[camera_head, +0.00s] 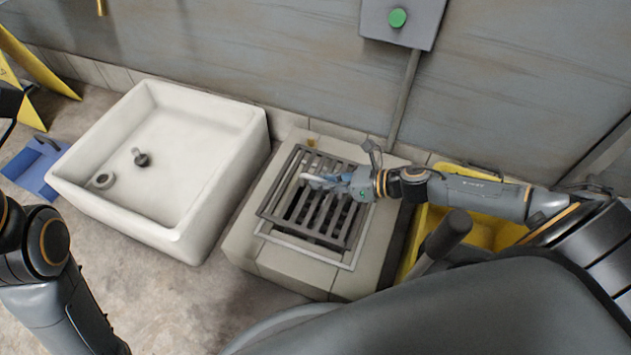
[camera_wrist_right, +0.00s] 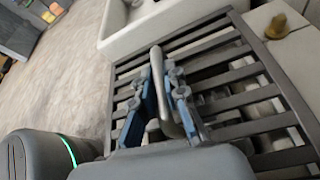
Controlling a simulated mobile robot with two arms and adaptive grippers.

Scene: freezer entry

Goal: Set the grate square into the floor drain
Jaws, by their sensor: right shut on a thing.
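The grate (camera_head: 279,181) is a dark grey metal frame with parallel bars. It lies over the floor drain (camera_head: 305,254), whose pale square rim shows past the grate's near edge. The grate looks shifted towards the wall and left relative to that rim; I cannot tell whether it is raised. My right gripper (camera_head: 325,181) is above the grate with its blue fingers closed around a pale upright handle (camera_wrist_right: 157,75). In the right wrist view, the bars of the grate (camera_wrist_right: 242,98) spread beneath the fingers. My left gripper is out of view; only left arm links show.
A white basin (camera_head: 215,205) stands left of the drain's tiled block (camera_head: 285,274). A yellow container (camera_head: 485,232) is to its right, under my right arm. The grey wall with a green-button box (camera_head: 397,18) and its conduit stands behind. A blue item (camera_head: 35,168) lies far left.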

